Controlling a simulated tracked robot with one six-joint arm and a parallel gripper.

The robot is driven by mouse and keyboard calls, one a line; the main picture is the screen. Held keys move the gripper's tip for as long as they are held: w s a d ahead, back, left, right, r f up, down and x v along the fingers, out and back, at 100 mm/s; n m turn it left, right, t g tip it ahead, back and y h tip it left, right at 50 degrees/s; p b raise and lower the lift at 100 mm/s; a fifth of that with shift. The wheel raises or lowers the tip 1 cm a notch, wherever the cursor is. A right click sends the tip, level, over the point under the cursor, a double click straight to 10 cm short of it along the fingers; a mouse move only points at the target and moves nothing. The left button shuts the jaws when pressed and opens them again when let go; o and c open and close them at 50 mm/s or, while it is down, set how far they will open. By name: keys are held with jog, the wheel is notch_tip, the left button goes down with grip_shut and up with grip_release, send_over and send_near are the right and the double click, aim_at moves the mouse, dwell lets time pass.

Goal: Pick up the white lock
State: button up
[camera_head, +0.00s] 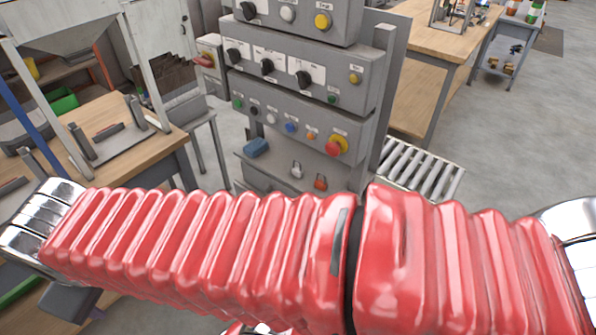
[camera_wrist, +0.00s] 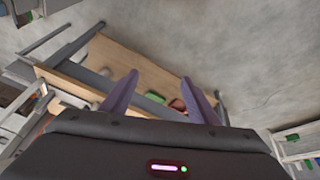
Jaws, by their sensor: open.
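The white lock (camera_head: 297,170) is small and pale, with a metal shackle. It is on the grey ledge (camera_head: 262,172) at the bottom of the control panel in the head view. A red lock (camera_head: 320,183) is just right of it, and a blue object (camera_head: 255,147) is to its left. My gripper (camera_wrist: 160,76) is open in the wrist view, its two purple fingers apart with nothing held between them. The wrist view does not show the white lock. My gripper is not seen in the head view, where my red-covered arm crosses the foreground.
The grey control panel (camera_head: 290,125) with knobs and buttons rises above the ledge. A wooden workbench (camera_head: 100,125) stands at left, another wooden table (camera_head: 440,40) at back right. A roller conveyor (camera_head: 420,170) is right of the panel. Open floor (camera_head: 520,120) lies at right.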

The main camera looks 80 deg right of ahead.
jog(key=s+d+f+n+g+h, duration=0.2)
jog(key=d+f+g+h, duration=0.15)
jog(key=d, duration=0.85)
jog(key=s+d+f+n+g+h, duration=0.1)
jog(key=s+d+f+g+h, duration=0.3)
jog(key=d, duration=0.7)
jog(key=s+d+f+n+g+h, duration=0.15)
jog(key=d+f+g, duration=0.4)
jog(key=d, duration=0.65)
jog(key=s+d+f+n+t+h, duration=0.1)
jog(key=d+f+n+t+h, duration=0.1)
jog(key=d+f+n+h, duration=0.3)
jog(key=d+f+n, duration=0.4)
jog(key=d+f, duration=0.2)
jog(key=f, duration=0.3)
jog(key=shift+s+h, duration=0.2)
jog(key=shift+h, duration=0.2)
jog(key=shift+d, duration=0.1)
jog(key=shift+x, duration=4.3)
jog(key=shift+s, duration=0.1)
